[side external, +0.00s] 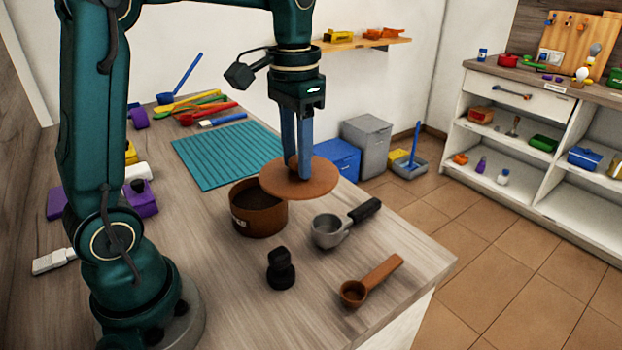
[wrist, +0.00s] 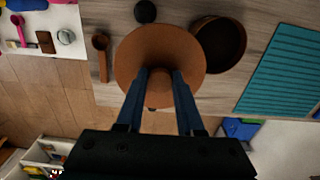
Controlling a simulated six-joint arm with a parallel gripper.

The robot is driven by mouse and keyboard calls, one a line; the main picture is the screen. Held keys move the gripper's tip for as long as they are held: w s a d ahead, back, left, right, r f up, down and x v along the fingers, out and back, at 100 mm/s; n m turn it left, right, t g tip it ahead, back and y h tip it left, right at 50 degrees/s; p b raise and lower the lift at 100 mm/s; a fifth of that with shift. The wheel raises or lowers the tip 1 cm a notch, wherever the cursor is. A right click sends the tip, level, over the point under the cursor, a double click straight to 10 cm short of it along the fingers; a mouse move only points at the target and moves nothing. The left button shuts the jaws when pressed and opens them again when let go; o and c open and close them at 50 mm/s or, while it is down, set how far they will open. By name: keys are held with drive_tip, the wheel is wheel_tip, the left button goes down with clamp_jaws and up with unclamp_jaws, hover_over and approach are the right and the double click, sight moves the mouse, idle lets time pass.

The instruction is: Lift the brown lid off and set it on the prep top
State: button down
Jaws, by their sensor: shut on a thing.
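My gripper (side external: 298,168) is shut on the knob of the round brown lid (side external: 318,184). The lid is level and held off to the right of the brown canister (side external: 254,212), still overlapping its right edge in the side view. The canister is open at the top and its dark inside shows. In the wrist view, the lid (wrist: 147,52) sits under my gripper (wrist: 160,76), and the canister (wrist: 220,44) is to its right. The wooden prep top (side external: 222,272) carries the canister. The knob is mostly hidden by the fingers.
A metal portafilter (side external: 330,229), a black tamper (side external: 281,270) and a brown scoop (side external: 368,282) stand near the front right of the prep top. A teal ribbed mat (side external: 228,154) lies behind the canister. Bare wood shows at the front left.

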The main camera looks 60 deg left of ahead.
drive_tip(key=w+a+f+n, duration=0.1)
drive_tip(key=w+a+f, duration=0.1)
drive_tip(key=a, duration=0.5)
drive_tip(key=w+a+f+n, duration=0.1)
drive_tip(key=w+a+f, duration=0.2)
drive_tip(key=a+f, duration=0.2)
drive_tip(key=w+a+f+n, duration=0.1)
drive_tip(key=w+a+f, duration=0.1)
drive_tip(key=a, duration=0.6)
drive_tip(key=shift+w+a+f, duration=0.2)
drive_tip(key=shift+f, duration=0.2)
drive_tip(key=shift+w+a+f, duration=0.15)
drive_tip(key=shift+w+f, duration=0.05)
drive_tip(key=shift+f, duration=0.15)
drive_tip(key=shift+s+a+f, duration=0.15)
drive_tip(key=shift+a+f, duration=0.15)
drive_tip(key=shift+a, duration=0.1)
drive_tip(key=shift+f, duration=0.1)
drive_tip(key=shift+f, duration=1.55)
drive_tip(key=shift+f, duration=0.55)
drive_tip(key=c, duration=0.9)
unclamp_jaws()
